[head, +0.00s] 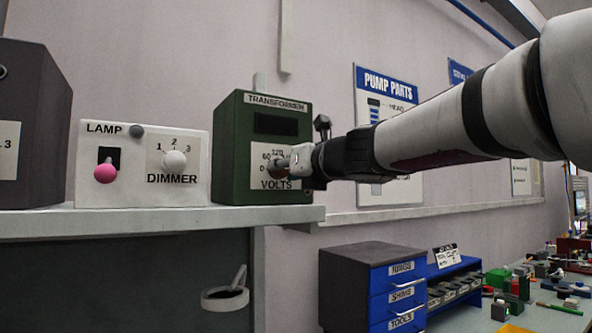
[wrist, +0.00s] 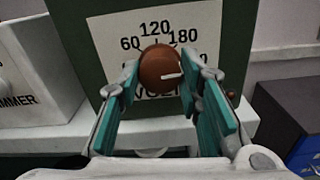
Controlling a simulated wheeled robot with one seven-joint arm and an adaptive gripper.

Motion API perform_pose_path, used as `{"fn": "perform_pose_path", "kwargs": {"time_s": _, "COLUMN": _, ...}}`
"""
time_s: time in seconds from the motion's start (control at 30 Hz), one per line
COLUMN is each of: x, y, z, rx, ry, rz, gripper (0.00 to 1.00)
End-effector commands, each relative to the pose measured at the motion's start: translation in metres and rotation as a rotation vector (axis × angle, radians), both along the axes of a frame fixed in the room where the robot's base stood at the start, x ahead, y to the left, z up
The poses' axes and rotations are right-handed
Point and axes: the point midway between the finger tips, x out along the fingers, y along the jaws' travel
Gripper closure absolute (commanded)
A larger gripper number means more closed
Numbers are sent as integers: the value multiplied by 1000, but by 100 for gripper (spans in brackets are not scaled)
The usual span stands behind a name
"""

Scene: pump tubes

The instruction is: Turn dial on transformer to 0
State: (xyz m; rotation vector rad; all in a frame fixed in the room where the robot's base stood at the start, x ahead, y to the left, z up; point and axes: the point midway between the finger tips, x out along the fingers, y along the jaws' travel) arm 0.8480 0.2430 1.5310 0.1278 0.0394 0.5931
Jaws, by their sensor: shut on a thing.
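The green transformer (head: 232,150) stands on the shelf in the head view, with a dark window above a white scale plate. Its round brown dial (wrist: 158,66) sits in front of that plate, which also shows in the wrist view (wrist: 118,42). The dial's white pointer line points to the right. The marks 60, 120 and 180 show; the 0 is visible in the head view, left of the dial. My gripper (wrist: 160,78) is shut on the dial, one teal-padded finger on each side. In the head view my gripper (head: 290,162) partly covers the dial.
A white lamp box (head: 130,195) with a pink-knobbed switch and a dimmer knob stands left of the transformer. A dark box (head: 30,130) is farther left. The shelf edge (head: 150,222) runs below. A blue drawer cabinet (head: 372,285) stands lower right.

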Motion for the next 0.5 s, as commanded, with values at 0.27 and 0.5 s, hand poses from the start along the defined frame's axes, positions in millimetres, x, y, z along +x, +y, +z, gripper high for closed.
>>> {"fn": "perform_pose_path", "kwargs": {"time_s": 0.27, "x": 0, "y": 1, "z": -2, "rx": -163, "ry": -112, "rz": 2, "gripper": 95}}
{"fn": "perform_pose_path", "kwargs": {"time_s": 0.5, "x": 1, "y": 1, "z": -2, "rx": -352, "ry": -239, "rz": 1, "gripper": 95}}
